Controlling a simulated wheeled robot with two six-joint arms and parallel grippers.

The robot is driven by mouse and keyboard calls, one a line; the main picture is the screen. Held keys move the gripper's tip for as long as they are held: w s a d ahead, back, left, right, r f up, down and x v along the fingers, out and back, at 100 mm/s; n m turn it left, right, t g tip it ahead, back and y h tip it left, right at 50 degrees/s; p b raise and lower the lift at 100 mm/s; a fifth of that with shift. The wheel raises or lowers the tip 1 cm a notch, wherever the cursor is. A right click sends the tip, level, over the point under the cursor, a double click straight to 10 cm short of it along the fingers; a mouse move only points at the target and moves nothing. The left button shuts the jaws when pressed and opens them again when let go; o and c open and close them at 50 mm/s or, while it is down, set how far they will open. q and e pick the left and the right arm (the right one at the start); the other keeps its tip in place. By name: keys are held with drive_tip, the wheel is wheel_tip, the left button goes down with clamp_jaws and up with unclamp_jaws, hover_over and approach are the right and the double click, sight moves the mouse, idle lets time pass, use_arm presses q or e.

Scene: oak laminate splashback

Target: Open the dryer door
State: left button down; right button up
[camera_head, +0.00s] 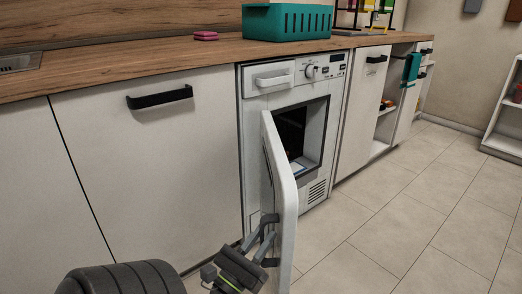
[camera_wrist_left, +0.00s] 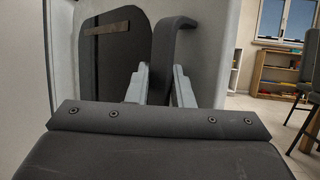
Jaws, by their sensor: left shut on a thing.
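The dryer (camera_head: 334,82) is a white front-loader under the wooden worktop. Its door (camera_head: 285,190) stands swung well out from the front, seen nearly edge-on, and the square opening with a dark interior shows behind it. My left gripper (camera_head: 268,226) is at the lower left side of the door, shut on the door handle. In the left wrist view the grey fingers (camera_wrist_left: 160,88) are at the dark curved handle (camera_wrist_left: 178,45), in front of the door's dark panel (camera_wrist_left: 112,55). The exact finger contact is partly hidden. My right gripper is in neither view.
White cabinet fronts (camera_head: 150,150) with a black handle stand left of the dryer. A teal basket (camera_head: 286,22) and a pink item (camera_head: 206,36) are on the worktop. An open cabinet (camera_head: 384,120) is on the right. The tiled floor (camera_head: 410,220) to the right is clear.

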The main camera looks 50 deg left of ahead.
use_arm(q)
drive_tip(key=shift+s+a+r, duration=0.1)
drive_tip(key=shift+a+r, duration=0.05)
drive_tip(key=c, duration=1.7)
unclamp_jaws()
drive_tip(key=o, duration=0.5)
drive_tip(key=shift+a, duration=0.15)
drive_tip(key=shift+c, duration=0.2)
drive_tip(key=shift+f, duration=0.2)
